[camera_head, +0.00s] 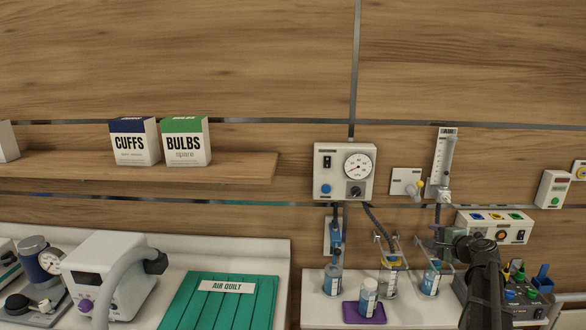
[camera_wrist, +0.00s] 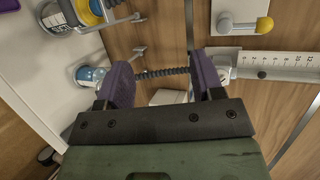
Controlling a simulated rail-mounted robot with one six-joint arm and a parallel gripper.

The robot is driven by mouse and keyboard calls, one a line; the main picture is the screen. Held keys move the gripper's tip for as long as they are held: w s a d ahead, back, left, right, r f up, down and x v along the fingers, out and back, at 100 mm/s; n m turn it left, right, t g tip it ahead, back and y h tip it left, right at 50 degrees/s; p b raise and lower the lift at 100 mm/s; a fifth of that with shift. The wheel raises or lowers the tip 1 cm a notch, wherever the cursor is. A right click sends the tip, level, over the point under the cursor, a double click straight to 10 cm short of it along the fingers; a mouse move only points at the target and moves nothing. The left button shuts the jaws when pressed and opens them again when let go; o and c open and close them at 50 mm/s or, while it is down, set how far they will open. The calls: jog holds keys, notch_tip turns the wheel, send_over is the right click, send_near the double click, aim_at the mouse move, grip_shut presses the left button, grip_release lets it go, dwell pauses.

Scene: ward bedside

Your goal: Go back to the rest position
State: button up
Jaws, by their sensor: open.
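My gripper (camera_wrist: 165,78) shows in the wrist view with its two purple fingers spread apart. No object is gripped. A dark corrugated hose (camera_wrist: 164,72) crosses the gap between the fingers in the picture; its depth is hard to tell. In the head view my dark arm rises from the lower right, and its green wrist (camera_head: 456,241) is in front of the wall, below the AIR flowmeter (camera_head: 443,160). The fingertips are hidden or too small to tell there. The flowmeter's scale also shows at the right of the wrist view (camera_wrist: 280,66).
A gauge unit (camera_head: 344,172) and a wall plate with a yellow knob (camera_head: 405,182) are on the wall. Several bottles hang or stand below, one on a purple mat (camera_head: 365,313). Equipment boxes (camera_head: 494,227) crowd the right. A shelf (camera_head: 230,172) with boxes runs left.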

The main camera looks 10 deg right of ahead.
jog(key=s+a+f+n+g, duration=0.4)
jog(key=s+a, duration=0.3)
jog(key=a, duration=0.5)
jog(key=s+a+f+n+g+h+b, duration=0.1)
jog(key=s+a+f+n+g, duration=0.3)
jog(key=a, duration=0.9)
jog(key=s+a+f+n+g+h, duration=0.1)
jog(key=s+a+f+n+g, duration=0.4)
jog(key=s+a+n, duration=0.4)
jog(key=s+a+g, duration=0.1)
jog(key=s+a, duration=0.1)
jog(key=a, duration=0.1)
jog(key=shift+a+b, duration=0.3)
jog(key=shift+a, duration=0.05)
jog(key=shift+f, duration=0.1)
